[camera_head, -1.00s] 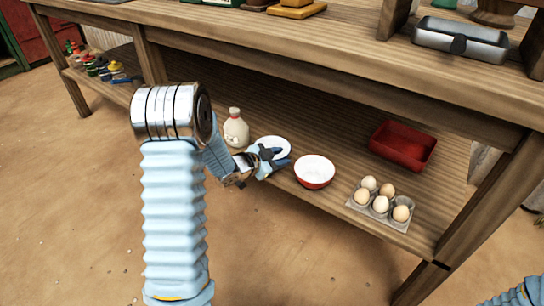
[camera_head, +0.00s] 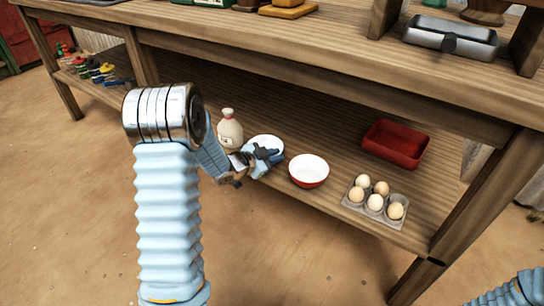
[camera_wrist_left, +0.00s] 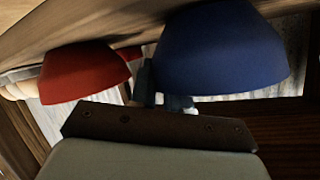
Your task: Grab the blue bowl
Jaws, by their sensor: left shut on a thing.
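The blue bowl (camera_head: 266,142) sits on the lower shelf in the head view, its white inside showing and its near side covered by my gripper. My left gripper (camera_head: 264,157) is at the bowl's near rim, shut on it. In the left wrist view the bowl's blue outside (camera_wrist_left: 222,48) fills the upper right, with the fingers (camera_wrist_left: 160,88) at its edge. The bowl appears still at shelf level; I cannot tell whether it touches the shelf. My right gripper is out of view; only part of that arm shows at the lower right.
A red bowl (camera_head: 309,171) stands close to the right of the blue bowl, also in the wrist view (camera_wrist_left: 85,72). A white jug (camera_head: 230,131) stands to the left. An egg carton (camera_head: 391,222) and a red tray (camera_head: 396,144) are further right. The tabletop (camera_head: 330,50) overhangs the shelf.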

